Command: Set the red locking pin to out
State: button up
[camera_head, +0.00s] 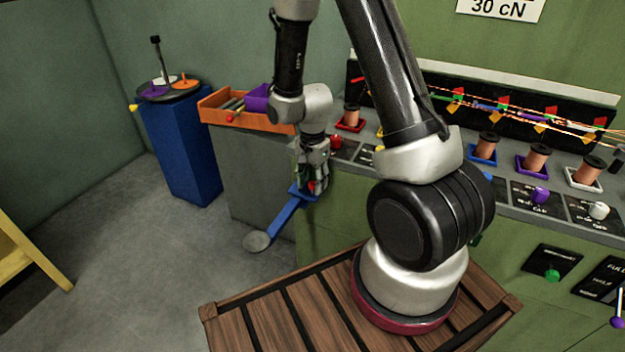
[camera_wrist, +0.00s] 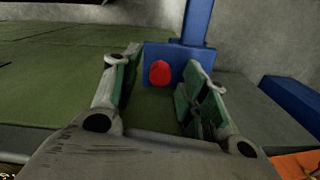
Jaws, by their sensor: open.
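The red locking pin (camera_wrist: 160,73) shows as a round red knob on a blue plate (camera_wrist: 152,56) in the wrist view. In the head view the red pin (camera_head: 311,187) is partly hidden by my gripper (camera_head: 313,180), at the corner of the green bench. My gripper also shows in the wrist view (camera_wrist: 158,85), with its two green-padded fingers apart. The knob appears between and beyond the fingertips, with no visible contact. A blue arm (camera_head: 283,220) with a grey round end (camera_head: 256,241) runs from the plate down to the left.
An orange bin (camera_head: 215,113) stands on the bench at left. A blue pedestal (camera_head: 180,140) with a round top stands farther left. Spools, including one on a blue base (camera_head: 486,146), and knobs line the bench at right. Floor at left is clear, apart from a yellow frame (camera_head: 30,255).

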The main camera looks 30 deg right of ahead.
aim_at(312, 182)
grip_shut()
jog(key=shift+w+r, duration=0.1)
jog(key=shift+r, duration=1)
grip_release()
notch_tip(312, 182, up, 12)
